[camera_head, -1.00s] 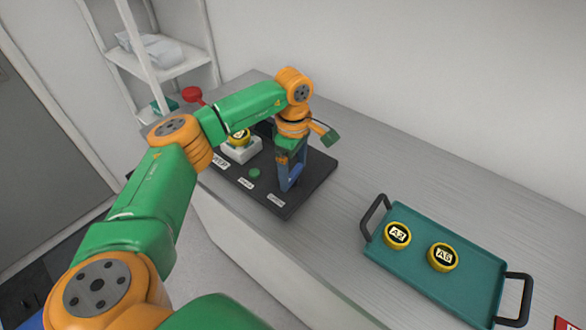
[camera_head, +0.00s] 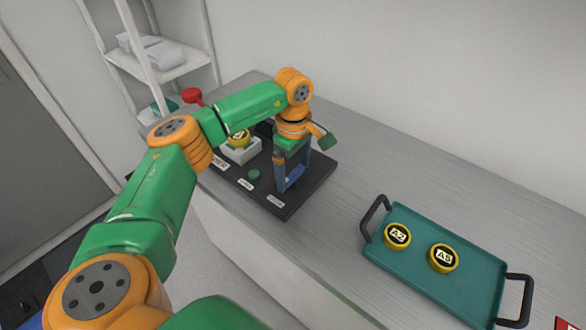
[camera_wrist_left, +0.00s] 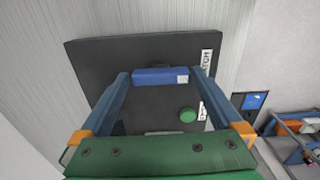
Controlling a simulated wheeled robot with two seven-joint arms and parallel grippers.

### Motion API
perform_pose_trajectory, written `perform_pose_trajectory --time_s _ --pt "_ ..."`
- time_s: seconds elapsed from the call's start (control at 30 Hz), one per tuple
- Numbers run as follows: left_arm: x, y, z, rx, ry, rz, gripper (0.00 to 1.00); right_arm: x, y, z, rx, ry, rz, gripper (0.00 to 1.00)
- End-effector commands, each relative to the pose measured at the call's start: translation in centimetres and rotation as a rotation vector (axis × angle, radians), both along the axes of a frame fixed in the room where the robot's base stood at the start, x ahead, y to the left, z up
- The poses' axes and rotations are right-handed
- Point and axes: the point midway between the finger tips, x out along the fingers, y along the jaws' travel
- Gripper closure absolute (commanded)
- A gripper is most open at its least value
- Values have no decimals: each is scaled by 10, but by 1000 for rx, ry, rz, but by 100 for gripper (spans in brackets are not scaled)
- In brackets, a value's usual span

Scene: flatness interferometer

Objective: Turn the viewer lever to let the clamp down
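The viewer's black base plate (camera_head: 285,210) lies on the bench under my left arm and also fills the middle of the left wrist view (camera_wrist_left: 100,60). A blue bar (camera_wrist_left: 155,76), which looks like the lever, lies on it near a white label reading in part "ATCH" (camera_wrist_left: 207,62). My left gripper (camera_head: 292,187) points down over the plate's right part. Its two blue fingers are spread, with the bar showing between their tips (camera_wrist_left: 158,74); I cannot tell whether they touch it. The clamp is not clearly visible behind my arm. My right gripper is out of view.
A yellow-rimmed disc (camera_head: 239,138) sits on a white block (camera_head: 243,155) on the plate. A green button (camera_head: 253,174) is in front. A teal tray (camera_head: 400,270) with two yellow discs stands right. A red knob (camera_head: 191,95) is behind my arm.

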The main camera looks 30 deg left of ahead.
Motion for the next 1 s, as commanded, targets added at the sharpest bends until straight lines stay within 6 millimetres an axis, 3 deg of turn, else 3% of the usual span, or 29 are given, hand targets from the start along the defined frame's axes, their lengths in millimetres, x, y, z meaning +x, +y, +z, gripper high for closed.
perform_pose_trajectory --time_s 0.17,0.53,1.0 --pt "0 0 2 1 1 0 0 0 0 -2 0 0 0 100" --pt "1 0 67 0 -3 0 0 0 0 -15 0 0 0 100" --pt "0 0 74 0 1 0 0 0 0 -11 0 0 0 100"
